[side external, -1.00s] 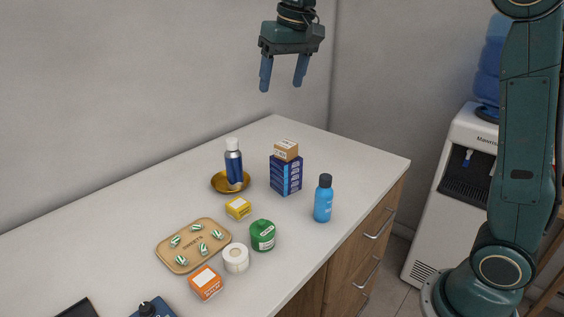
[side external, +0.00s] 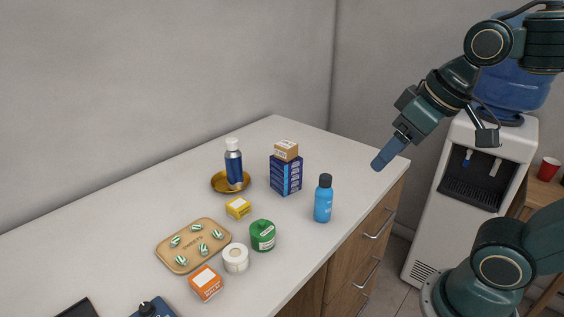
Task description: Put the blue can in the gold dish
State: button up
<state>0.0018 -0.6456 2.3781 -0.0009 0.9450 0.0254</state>
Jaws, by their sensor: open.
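The blue can (side external: 234,167), dark blue with a white cap, stands upright in the gold dish (side external: 218,184) toward the back of the counter. My gripper (side external: 436,152) is open and empty. It is in the air past the counter's right edge, well apart from the can and the dish.
Right of the dish stands a dark blue box (side external: 286,176) with a small brown box (side external: 286,151) on top. A light blue bottle (side external: 323,200), yellow box (side external: 238,208), green jar (side external: 262,236), white roll (side external: 236,258), orange box (side external: 205,283) and tan tray (side external: 182,228) stand in front.

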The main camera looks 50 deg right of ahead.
jog(key=shift+s+f, duration=1.25)
jog(key=shift+s, duration=0.15)
